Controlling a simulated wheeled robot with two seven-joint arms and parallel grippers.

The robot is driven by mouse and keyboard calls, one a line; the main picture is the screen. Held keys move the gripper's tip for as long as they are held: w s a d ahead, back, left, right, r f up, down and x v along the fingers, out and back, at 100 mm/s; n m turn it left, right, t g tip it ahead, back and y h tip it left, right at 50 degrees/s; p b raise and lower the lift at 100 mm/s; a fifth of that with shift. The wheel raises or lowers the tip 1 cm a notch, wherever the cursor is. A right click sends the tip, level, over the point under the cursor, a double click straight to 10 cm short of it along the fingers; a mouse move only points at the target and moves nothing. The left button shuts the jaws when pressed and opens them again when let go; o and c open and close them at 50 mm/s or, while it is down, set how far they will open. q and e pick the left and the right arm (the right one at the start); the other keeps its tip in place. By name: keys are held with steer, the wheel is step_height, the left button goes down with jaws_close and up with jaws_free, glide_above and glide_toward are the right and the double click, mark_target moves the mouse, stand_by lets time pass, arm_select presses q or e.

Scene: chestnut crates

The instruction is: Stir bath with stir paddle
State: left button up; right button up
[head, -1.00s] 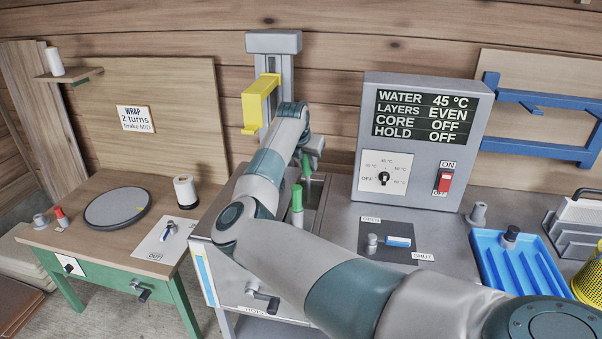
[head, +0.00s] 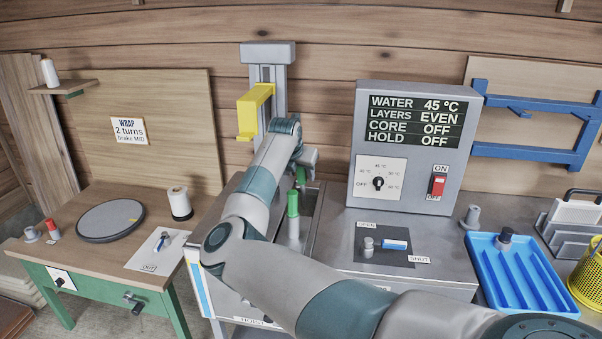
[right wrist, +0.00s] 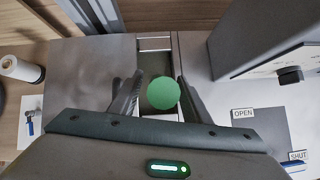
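The bath is a narrow slot in the grey metal counter; its rim (head: 317,215) shows right of my forearm. Two green handle-like parts stand there: a nearer one on a pale shaft (head: 293,203), and a farther one (head: 301,176) just below my right gripper (head: 304,162). I cannot tell for certain which is the stir paddle. In the right wrist view a round green top (right wrist: 163,93) lies between the two dark fingers of my right gripper (right wrist: 159,92). The fingers are apart, with a gap visible at the left. My left gripper is not in view.
A control box (head: 415,145) reads water 45 °C, layers even, core off, hold off. A yellow bracket (head: 254,108) on a grey post stands behind the bath. A blue tray (head: 525,275) is at right. A wooden table (head: 95,260) with a round disc is at left.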

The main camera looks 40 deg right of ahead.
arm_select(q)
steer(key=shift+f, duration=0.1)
arm_select(e)
steer(key=shift+r, duration=0.1)
steer(key=shift+a+r, duration=0.15)
steer(key=shift+a, duration=0.05)
arm_select(q)
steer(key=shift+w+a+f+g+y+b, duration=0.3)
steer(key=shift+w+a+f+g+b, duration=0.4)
steer(key=shift+b, duration=1.4)
arm_select(e)
steer(key=v, duration=1.6)
steer(key=shift+s+a+r, duration=0.15)
steer(key=shift+s+r, duration=0.1)
steer(key=shift+r, duration=0.05)
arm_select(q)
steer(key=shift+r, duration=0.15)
